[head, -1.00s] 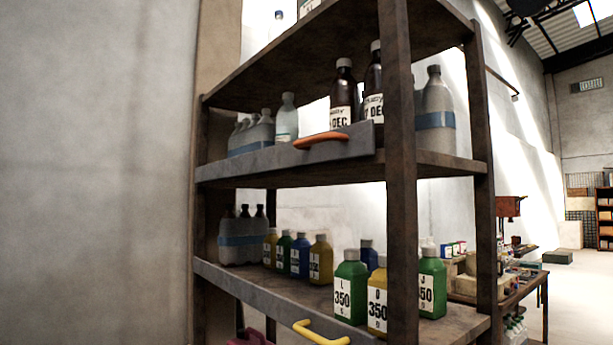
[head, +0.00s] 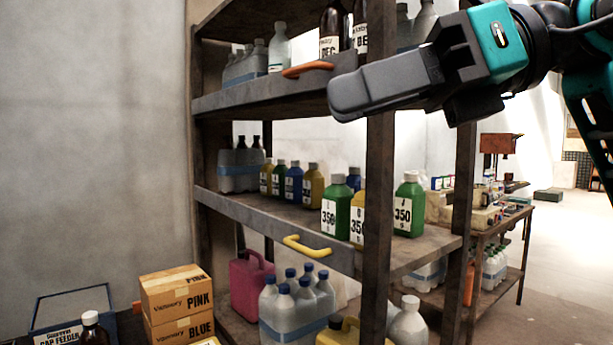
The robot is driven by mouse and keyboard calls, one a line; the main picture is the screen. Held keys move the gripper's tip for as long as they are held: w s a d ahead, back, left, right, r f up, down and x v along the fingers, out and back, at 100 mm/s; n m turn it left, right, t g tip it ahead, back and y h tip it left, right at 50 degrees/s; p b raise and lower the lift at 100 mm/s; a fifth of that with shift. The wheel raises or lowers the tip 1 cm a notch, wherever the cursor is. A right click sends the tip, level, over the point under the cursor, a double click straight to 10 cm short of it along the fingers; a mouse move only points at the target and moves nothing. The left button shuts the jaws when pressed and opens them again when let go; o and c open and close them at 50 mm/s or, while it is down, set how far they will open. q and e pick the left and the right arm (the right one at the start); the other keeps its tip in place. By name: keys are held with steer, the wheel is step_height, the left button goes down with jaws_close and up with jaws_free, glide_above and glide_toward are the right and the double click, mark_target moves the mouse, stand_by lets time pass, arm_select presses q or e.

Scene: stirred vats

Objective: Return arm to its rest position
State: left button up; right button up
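My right gripper (head: 385,84) is raised at the upper right of the head view, in front of the shelf's upper part. Its arm comes in from the right edge, teal and black. The grey fingers are seen side-on and overlap, so I cannot tell whether they are open or shut. I see nothing hanging from them. The gripper hides part of the upper shelf and a front post. My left gripper and arm are not in view.
A metal shelf unit (head: 228,204) holds green bottles (head: 336,212), brown bottles (head: 330,32) and a pink canister (head: 250,285). Yellow (head: 306,247) and orange (head: 307,69) handles stick out in front. Cardboard boxes (head: 176,290) stand lower left. Floor at right (head: 560,270) is open.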

steer(key=w+d+f+m+t+h, duration=0.15)
steer(key=w+f+m+t, duration=0.35)
steer(key=f+m, duration=0.6)
steer(key=w+d+f+m+t, duration=0.35)
steer(key=f+m+t, duration=0.55)
steer(key=m, duration=0.4)
steer(key=w+d+f+m+t, duration=0.2)
steer(key=w+f+m+t, duration=0.3)
steer(key=f+m, duration=0.65)
steer(key=s+d+f+m+g+h, duration=0.1)
steer(key=s+f+m+h, duration=0.15)
steer(key=f, duration=0.35)
steer(key=s+d+f+m+g+h, duration=0.1)
steer(key=d+f+m+h, duration=0.15)
steer(key=f, duration=0.25)
steer(key=s+d+f+m+h, duration=0.1)
steer(key=s+f+m+h, duration=0.1)
steer(key=f+m+h, duration=0.3)
steer(key=s+d+f+m+g+h+p, duration=0.1)
steer(key=s+f+m+g, duration=0.2)
steer(key=s+f+g, duration=0.4)
steer(key=s+f, duration=0.7)
steer(key=f, duration=0.3)
steer(key=shift+s+d+f, duration=0.25)
steer(key=shift+f, duration=0.15)
